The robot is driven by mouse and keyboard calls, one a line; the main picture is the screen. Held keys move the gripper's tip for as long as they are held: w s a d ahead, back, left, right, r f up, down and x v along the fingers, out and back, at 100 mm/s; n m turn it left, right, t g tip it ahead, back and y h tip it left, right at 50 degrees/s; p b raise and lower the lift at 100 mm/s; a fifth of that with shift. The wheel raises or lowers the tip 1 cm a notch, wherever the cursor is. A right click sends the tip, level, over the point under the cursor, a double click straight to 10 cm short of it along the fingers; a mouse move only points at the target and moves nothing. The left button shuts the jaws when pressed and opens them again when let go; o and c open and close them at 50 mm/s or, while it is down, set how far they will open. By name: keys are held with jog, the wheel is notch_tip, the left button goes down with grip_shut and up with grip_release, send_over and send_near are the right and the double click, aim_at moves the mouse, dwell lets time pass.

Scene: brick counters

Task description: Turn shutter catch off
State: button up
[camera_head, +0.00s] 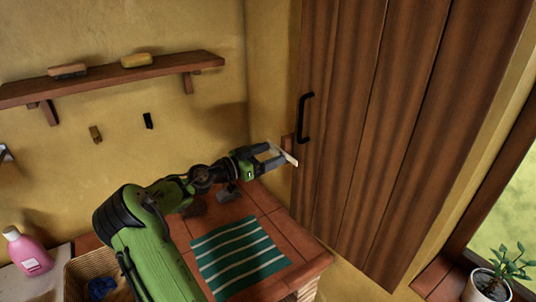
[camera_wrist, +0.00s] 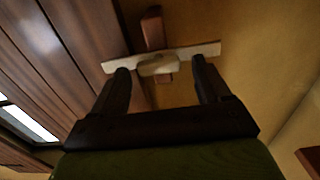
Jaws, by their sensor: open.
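The shutter (camera_head: 390,130) is a tall dark plank panel with a black handle (camera_head: 304,118), and it looks closed. Its catch appears to be a pale bar (camera_head: 289,156) at the shutter's left edge, by a reddish wooden block (camera_head: 287,141). In the wrist view the pale bar (camera_wrist: 208,50) lies crosswise over the block (camera_wrist: 152,28), its left end reaching the shutter edge (camera_wrist: 85,35). My gripper (camera_head: 276,156) is open at the catch. In the wrist view its two fingertips (camera_wrist: 160,66) lie either side of the bar's middle; contact cannot be told.
A tiled counter with a green striped cloth (camera_head: 238,256) lies below my arm. A wall shelf (camera_head: 110,78) holds two brushes or blocks. A pink bottle (camera_head: 28,252) and a basket (camera_head: 92,272) are at lower left. A potted plant (camera_head: 488,286) stands at lower right.

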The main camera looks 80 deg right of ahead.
jog(key=shift+c, duration=0.2)
grip_shut()
jog(key=shift+f+m+b, duration=0.2)
jog(key=shift+m+b, duration=0.1)
jog(key=shift+b, duration=0.6)
jog(key=shift+f+m+b, duration=0.1)
jog(key=shift+m+b, duration=0.2)
jog(key=shift+b, duration=0.4)
jog(key=m+b, duration=0.5)
jog(key=b, duration=0.1)
jog(key=m+b, duration=0.6)
jog(key=b, duration=0.1)
jog(key=m+b, duration=0.5)
jog(key=b, duration=0.2)
jog(key=shift+s+a+f+m, duration=0.1)
jog(key=shift+s+a+m, duration=0.15)
jog(key=shift+m, duration=0.15)
